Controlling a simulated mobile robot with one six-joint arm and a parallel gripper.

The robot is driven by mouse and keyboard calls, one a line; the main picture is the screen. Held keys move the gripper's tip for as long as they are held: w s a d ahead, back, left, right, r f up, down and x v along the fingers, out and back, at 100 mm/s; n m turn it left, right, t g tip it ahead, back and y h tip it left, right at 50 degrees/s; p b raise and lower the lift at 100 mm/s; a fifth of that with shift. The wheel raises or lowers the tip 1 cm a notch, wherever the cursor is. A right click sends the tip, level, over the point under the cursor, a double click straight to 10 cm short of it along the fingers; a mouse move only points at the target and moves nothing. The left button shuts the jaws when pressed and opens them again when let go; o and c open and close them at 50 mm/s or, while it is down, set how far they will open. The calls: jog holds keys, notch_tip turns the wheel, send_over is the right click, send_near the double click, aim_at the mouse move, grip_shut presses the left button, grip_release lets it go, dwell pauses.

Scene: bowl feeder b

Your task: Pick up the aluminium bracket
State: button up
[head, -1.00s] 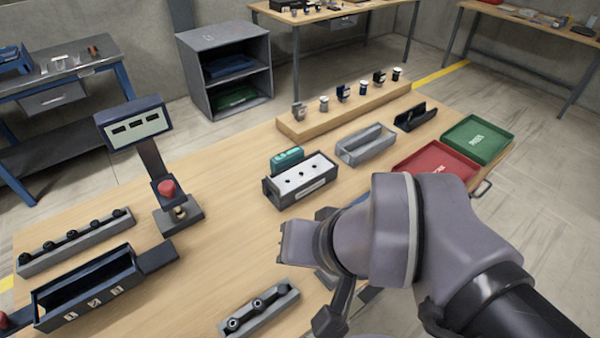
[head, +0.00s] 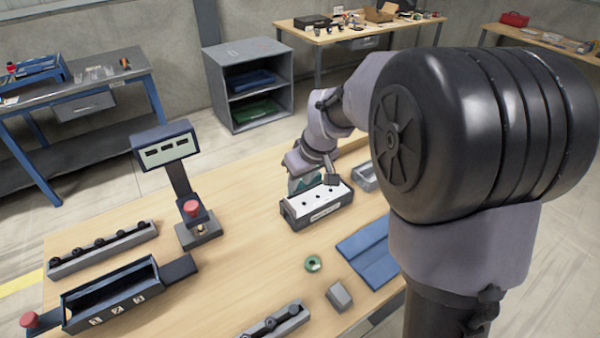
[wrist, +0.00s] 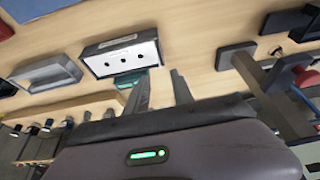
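My gripper (wrist: 160,84) shows in the wrist view with its two fingers apart and nothing between them. In the head view my wrist is above and behind the dark box with a white, holed top (head: 318,208); the fingertips are hard to make out there. In the wrist view this box (wrist: 122,56) is just beyond the fingers, with a teal piece (wrist: 130,78) beside it.
A display stand with a red button (head: 192,208) stands left of the box. A blue mat (head: 370,252), a grey block (head: 339,297) and a green ring (head: 313,263) lie in front. A grey tray (head: 366,178) is right of the box.

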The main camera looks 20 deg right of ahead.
jog(key=b, duration=0.2)
send_over(290, 203)
jog(key=s, duration=0.3)
jog(key=f, duration=0.8)
jog(key=shift+w+d+f, duration=0.15)
jog(key=shift+d, duration=0.1)
jog(key=x, duration=0.1)
jog(key=b+x, duration=0.1)
jog(key=x, duration=0.1)
jog(key=b+x, duration=0.1)
jog(key=x, duration=0.1)
jog(key=shift+d, duration=0.25)
jog(key=shift+w+a+f, duration=0.1)
jog(key=shift+w+f, duration=0.1)
jog(key=shift+f, duration=0.1)
jog(key=shift+r, duration=0.2)
jog(key=shift+c, duration=0.2)
grip_shut()
